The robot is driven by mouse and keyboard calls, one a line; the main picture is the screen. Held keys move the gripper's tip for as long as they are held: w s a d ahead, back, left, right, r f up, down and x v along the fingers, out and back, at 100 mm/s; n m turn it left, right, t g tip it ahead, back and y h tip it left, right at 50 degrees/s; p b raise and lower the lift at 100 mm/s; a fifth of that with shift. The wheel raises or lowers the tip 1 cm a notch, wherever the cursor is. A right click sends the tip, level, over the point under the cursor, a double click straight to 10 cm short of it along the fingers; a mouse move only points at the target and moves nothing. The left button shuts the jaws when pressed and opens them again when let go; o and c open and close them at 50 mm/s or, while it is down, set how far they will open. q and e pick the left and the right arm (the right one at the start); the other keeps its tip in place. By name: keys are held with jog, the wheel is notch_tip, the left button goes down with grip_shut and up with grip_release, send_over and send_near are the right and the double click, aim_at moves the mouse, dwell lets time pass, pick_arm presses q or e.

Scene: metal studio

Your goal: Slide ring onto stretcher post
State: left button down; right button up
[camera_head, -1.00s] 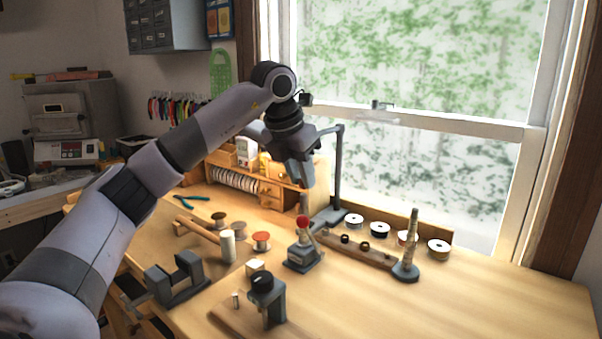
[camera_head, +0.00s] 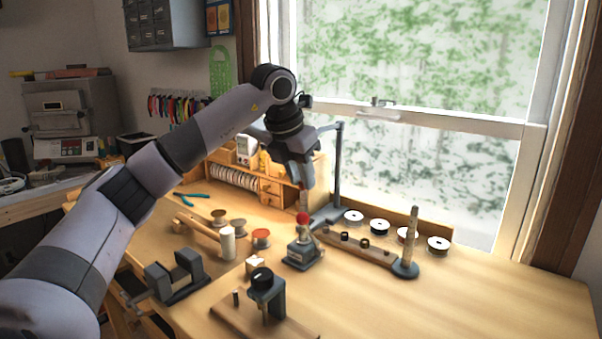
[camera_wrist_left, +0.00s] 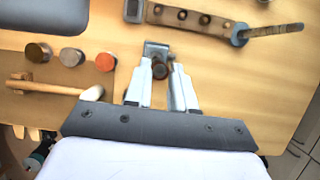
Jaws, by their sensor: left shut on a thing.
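My right gripper is not in view.
A wooden rail (camera_head: 350,247) with several dark round pieces stands between the grey stand and the post. Several spools (camera_head: 380,227) stand behind it. The bench's right side is clear.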

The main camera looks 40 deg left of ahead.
pick_arm(q)
jog(key=shift+f+b, duration=0.6)
jog(key=shift+f, duration=0.65)
jog(key=c, duration=0.9)
grip_release()
jog(key=shift+o, duration=0.2)
jog(key=v, duration=0.7)
